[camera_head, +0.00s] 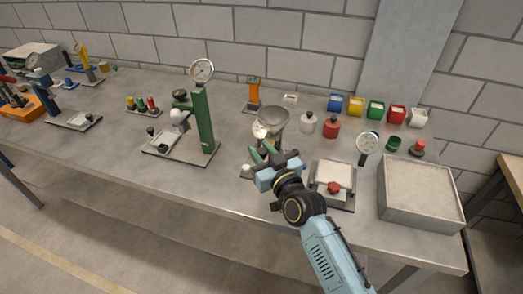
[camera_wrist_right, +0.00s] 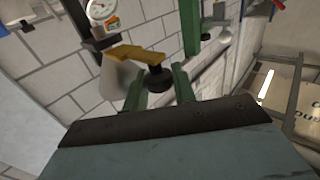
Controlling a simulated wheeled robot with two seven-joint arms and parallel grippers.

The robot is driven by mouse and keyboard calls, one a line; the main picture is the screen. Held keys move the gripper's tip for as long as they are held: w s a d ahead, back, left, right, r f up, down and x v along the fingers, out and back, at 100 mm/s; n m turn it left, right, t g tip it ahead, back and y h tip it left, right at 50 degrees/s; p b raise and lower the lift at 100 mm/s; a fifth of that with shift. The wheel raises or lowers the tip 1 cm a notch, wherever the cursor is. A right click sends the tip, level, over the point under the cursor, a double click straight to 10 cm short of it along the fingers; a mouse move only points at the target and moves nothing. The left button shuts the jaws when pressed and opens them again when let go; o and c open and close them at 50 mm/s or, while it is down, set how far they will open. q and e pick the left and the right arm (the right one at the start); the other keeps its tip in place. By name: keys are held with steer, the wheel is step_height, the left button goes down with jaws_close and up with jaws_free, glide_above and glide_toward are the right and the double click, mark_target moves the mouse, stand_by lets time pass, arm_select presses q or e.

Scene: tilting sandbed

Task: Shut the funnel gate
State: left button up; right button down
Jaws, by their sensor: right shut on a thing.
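The metal funnel (camera_head: 272,119) stands near the middle of the bench in the head view, with its lower part hidden behind my right gripper. My right gripper (camera_head: 262,151) reaches in below the funnel from the front. In the right wrist view, a flat yellow gate lever (camera_wrist_right: 136,53) ends in a black knob (camera_wrist_right: 155,78). The knob sits between the two green fingers of my right gripper (camera_wrist_right: 158,88), which is shut on it. The funnel's outlet is hidden, so I cannot tell how far the gate covers it. My left gripper is not in view.
A green press with a dial (camera_head: 205,125) stands left of the funnel. A white-topped scale (camera_head: 333,175) and a grey sand tray (camera_head: 391,211) lie to the right. A white jar (camera_head: 307,124) and a red jar (camera_head: 331,128) stand close behind. Bare bench lies front left.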

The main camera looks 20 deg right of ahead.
steer(key=shift+w+d, duration=0.75)
steer(key=shift+w, duration=0.35)
steer(key=c, duration=1.2)
jaws_free()
steer(key=shift+s, duration=0.1)
steer(key=shift+o, duration=0.2)
steer(key=s+d, duration=0.2)
steer(key=s, duration=1.1)
steer(key=shift+d+b, duration=0.25)
steer(key=shift+b, duration=0.2)
